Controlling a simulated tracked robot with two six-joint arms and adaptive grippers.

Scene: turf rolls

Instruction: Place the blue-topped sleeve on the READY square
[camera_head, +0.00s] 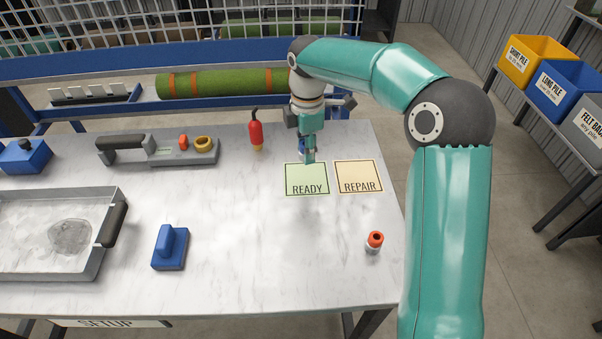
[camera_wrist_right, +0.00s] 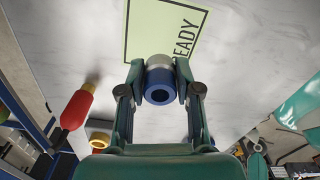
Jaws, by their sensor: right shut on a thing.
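The blue-topped sleeve (camera_wrist_right: 159,75), a short pale cylinder with a hollow blue end, is between the fingertips of my right gripper (camera_wrist_right: 160,88), which is shut on it. In the head view my right gripper (camera_head: 308,150) points down at the far edge of the green READY square (camera_head: 307,187) and hides most of the sleeve. In the wrist view the sleeve overlaps the near edge of the READY square (camera_wrist_right: 150,30). I cannot tell whether the sleeve touches the table. My left gripper is not in view.
A cream REPAIR square (camera_head: 358,176) lies to the right. An orange-topped sleeve (camera_head: 374,243) stands at the table's front right. A red tool (camera_head: 256,131) stands left of my gripper. A blue block (camera_head: 170,247) and a metal tray (camera_head: 100,269) are at left.

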